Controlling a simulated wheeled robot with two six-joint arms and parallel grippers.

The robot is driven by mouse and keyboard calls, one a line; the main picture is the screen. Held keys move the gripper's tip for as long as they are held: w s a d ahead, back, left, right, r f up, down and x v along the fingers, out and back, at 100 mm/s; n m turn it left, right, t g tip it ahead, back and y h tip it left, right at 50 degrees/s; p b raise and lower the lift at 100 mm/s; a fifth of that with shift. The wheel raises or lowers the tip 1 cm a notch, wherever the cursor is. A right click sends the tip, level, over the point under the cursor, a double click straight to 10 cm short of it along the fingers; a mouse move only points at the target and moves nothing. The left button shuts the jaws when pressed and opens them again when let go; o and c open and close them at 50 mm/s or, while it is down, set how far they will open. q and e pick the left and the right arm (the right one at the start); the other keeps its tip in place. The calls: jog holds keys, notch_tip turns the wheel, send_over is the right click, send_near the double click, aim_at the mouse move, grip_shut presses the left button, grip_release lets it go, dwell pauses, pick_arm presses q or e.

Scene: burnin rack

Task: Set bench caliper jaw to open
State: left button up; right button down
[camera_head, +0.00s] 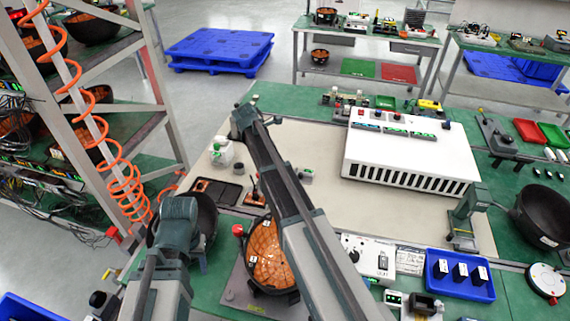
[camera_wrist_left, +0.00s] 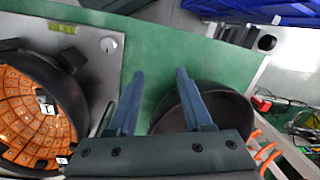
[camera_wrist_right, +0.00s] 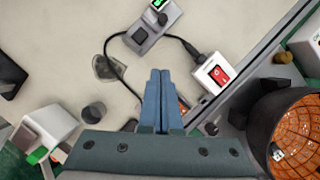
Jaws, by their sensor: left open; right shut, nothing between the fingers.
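I cannot say for certain which thing is the bench caliper. A long dark grey device (camera_head: 497,138) on the right side of the bench could be it, but its jaw is too small to read. My left gripper (camera_head: 203,264) is open and empty beside a dark bowl (camera_head: 208,218); its fingers (camera_wrist_left: 155,82) spread over green bench top in the left wrist view. My right gripper (camera_wrist_right: 161,73) is shut and empty over the beige mat; my right arm hides it in the head view. Near it are a small grey display unit (camera_wrist_right: 152,28) and a white red-switch box (camera_wrist_right: 212,74).
An orange-lined bowl (camera_head: 268,262) stands between my arms. A white slotted instrument (camera_head: 410,155) fills the back of the mat. A blue tray (camera_head: 461,277) and a black bowl (camera_head: 541,217) are at the right. A rack with an orange coiled hose (camera_head: 112,160) stands left.

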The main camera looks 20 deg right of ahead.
aim_at(300, 175)
pick_arm(q)
notch_tip(300, 175, down, 10)
jog(key=b, duration=1)
pick_arm(e)
jog(key=x, duration=1)
jog(key=shift+s+d+f, duration=0.1)
jog(key=shift+f, duration=0.15)
pick_arm(q)
jog(key=shift+r+p, duration=0.35)
pick_arm(e)
jog(key=d, duration=0.3)
jog(key=shift+d+r, duration=0.1)
jog(key=shift+r, duration=0.2)
jog(key=shift+d, duration=0.45)
jog(key=shift+d, duration=0.1)
jog(key=shift+s+d, duration=0.35)
jog(key=shift+d, duration=0.4)
jog(key=shift+a, duration=0.1)
